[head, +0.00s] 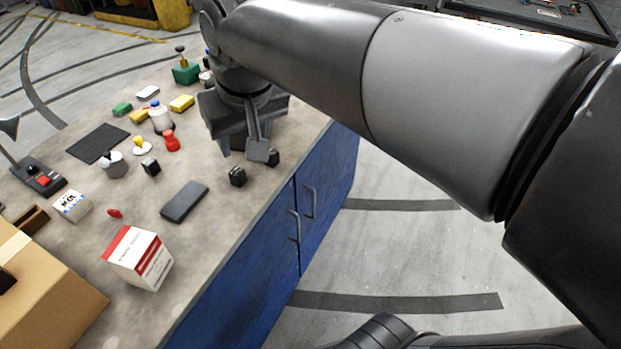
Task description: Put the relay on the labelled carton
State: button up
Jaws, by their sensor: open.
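A white carton with red panels and printed text (140,258) stands upright near the front left of the bench; it looks like the labelled carton. Several small dark blocks could be the relay, and I cannot tell which. One black block (237,176) lies near the bench's right edge, just in front of my gripper. Another dark block (274,158) is partly hidden behind a finger. A third block, black with a pale side (151,166), lies farther left. My gripper (246,151) is open and points down close to the bench top, with nothing visibly held.
A dark grey slab (184,201) lies between the carton and my gripper. A brown cardboard box (45,305) fills the front left corner. A red-button control box (38,177), a white printed block (72,205), a black mat (97,143) and a white bottle (161,117) crowd the left and back.

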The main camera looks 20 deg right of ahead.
jog(key=s+d+f+m+t+h, duration=0.1)
jog(key=s+d+f+m, duration=0.1)
jog(key=s+d+f, duration=0.6)
jog(key=d, duration=0.3)
jog(key=shift+s+m+t, duration=0.25)
jog(key=shift+m+t, duration=0.05)
jog(key=shift+t, duration=0.1)
